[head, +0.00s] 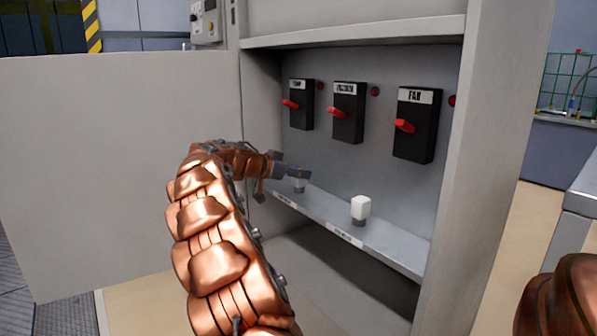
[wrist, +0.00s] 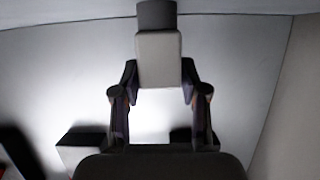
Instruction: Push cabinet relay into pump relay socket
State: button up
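In the head view, my gripper (head: 297,173) is inside the open cabinet, low over the left end of the ledge (head: 395,248). In the wrist view, my gripper (wrist: 159,85) has its two fingers on either side of a white block-shaped relay (wrist: 158,60), with the pads against its sides. A dark grey part (wrist: 156,15) is at the relay's far end; I cannot tell whether it is the relay's base or a socket. The held relay (head: 299,186) shows small and pale under the fingers in the head view. The pump socket is not clearly visible there.
A second white relay (head: 360,206) stands upright on the ledge, right of my gripper. Three black switch boxes with red handles, including the FAN box (head: 416,125), are on the back panel above. The open door (head: 120,170) is left; the cabinet's side post (head: 485,150) is right.

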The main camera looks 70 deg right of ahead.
jog(key=o, duration=0.3)
jog(key=v, duration=1.2)
jog(key=shift+r, duration=0.1)
dwell(0.5)
